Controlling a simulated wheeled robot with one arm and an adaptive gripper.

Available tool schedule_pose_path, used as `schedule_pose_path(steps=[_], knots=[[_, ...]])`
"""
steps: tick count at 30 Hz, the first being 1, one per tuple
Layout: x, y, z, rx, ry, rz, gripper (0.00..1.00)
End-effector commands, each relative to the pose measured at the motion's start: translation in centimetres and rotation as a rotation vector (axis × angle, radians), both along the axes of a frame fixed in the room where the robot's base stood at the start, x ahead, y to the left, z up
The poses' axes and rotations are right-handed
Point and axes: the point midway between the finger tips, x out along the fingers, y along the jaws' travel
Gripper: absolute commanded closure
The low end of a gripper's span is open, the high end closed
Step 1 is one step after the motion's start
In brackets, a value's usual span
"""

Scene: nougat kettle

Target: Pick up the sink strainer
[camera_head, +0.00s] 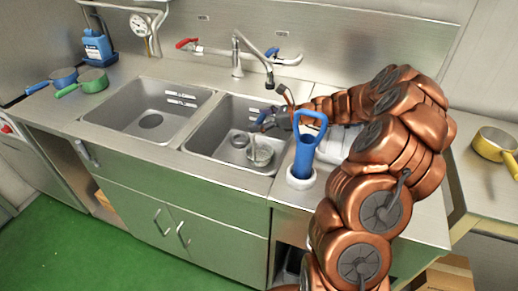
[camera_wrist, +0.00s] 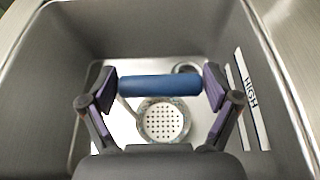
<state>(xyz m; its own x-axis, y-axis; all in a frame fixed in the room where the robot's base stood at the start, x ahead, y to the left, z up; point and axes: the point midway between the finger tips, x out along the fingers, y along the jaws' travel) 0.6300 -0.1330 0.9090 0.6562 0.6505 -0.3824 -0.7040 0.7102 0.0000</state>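The sink strainer (camera_head: 260,152) is a small pale cup in the right-hand sink basin. In the wrist view its round, perforated bottom (camera_wrist: 163,121) shows below a blue cylindrical grip (camera_wrist: 160,86), with a thin wire running down from the grip's left side. My gripper (camera_wrist: 161,83) is above the strainer, its fingers wide apart at either end of the blue grip. The grip lies lengthwise between them; firm contact at its ends cannot be made out. In the head view my gripper (camera_head: 268,119) reaches into the right basin from the right.
The basin wall (camera_wrist: 62,70) surrounds my gripper. A drain (camera_head: 238,139) lies beside the strainer. A tap (camera_head: 238,55) stands behind. A blue-handled tool in a white holder (camera_head: 301,180) stands close to my arm. The left basin (camera_head: 150,100) is empty.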

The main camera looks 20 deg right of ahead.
Motion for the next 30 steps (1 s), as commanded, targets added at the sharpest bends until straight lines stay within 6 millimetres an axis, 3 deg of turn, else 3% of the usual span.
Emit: schedule_pose_path(steps=[2, 19, 30], knots=[[0.0, 0.0, -0.01, 0.0, 0.0, 0.0, 0.24], [-0.01, -0.04, -0.09, -0.002, 0.001, 0.0, 0.83], [-0.01, -0.07, 0.21, -0.004, -0.001, 0.0, 0.86]])
